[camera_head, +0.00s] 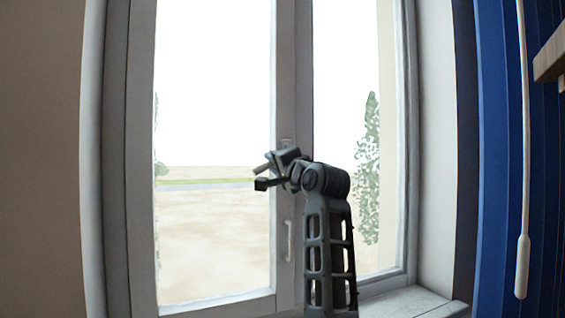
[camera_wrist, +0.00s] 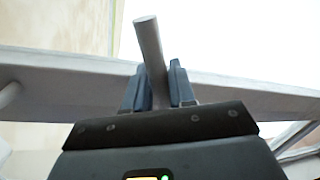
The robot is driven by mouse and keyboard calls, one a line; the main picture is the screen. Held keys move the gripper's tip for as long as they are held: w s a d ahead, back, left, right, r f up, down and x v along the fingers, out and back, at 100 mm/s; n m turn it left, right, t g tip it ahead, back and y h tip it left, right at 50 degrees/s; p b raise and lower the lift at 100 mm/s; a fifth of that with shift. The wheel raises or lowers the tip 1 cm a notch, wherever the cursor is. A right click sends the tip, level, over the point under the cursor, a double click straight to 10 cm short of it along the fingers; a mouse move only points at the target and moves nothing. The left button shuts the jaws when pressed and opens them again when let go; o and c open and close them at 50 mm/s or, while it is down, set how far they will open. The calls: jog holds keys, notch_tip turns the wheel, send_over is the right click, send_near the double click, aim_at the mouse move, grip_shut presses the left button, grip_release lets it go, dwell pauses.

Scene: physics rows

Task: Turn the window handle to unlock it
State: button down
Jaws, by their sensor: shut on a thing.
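The window handle is a grey bar that shows between my fingers in the wrist view (camera_wrist: 149,42). My gripper (camera_wrist: 158,70) is shut on this bar, one finger on each side, and the bar's free end sticks out past the fingertips. In the head view my gripper (camera_head: 268,176) is at the central window post, with the handle's grey end (camera_head: 261,168) poking out to the left. The handle lies sideways there, tilted a little down to the left. Its pivot is mostly hidden behind my gripper.
The window frame (camera_head: 285,80) has a pane on each side of the post. A pale, fixed-looking pull (camera_head: 289,240) sits lower on the post. A sill (camera_head: 410,303) is at bottom right. A blue curtain (camera_head: 490,160), a white hanging rod (camera_head: 523,265) and a wooden edge (camera_head: 551,58) are at right.

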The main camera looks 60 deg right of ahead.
jog(key=m, duration=0.1)
jog(key=r+m, duration=0.1)
jog(key=m, duration=0.1)
jog(key=shift+a+r+h, duration=0.1)
jog(key=shift+a+h, duration=0.05)
jog(key=shift+h, duration=0.25)
jog(key=shift+r+m+g+h, duration=0.15)
jog(key=shift+r+m+h, duration=0.1)
jog(key=shift+m, duration=0.5)
jog(key=shift+r+m+g+h, duration=0.15)
jog(key=shift+r+m+h, duration=0.1)
jog(key=shift+m, duration=0.5)
jog(key=c, duration=1.1)
grip_release()
jog(key=shift+b+v, duration=1.1)
jog(key=shift+v, duration=2.7)
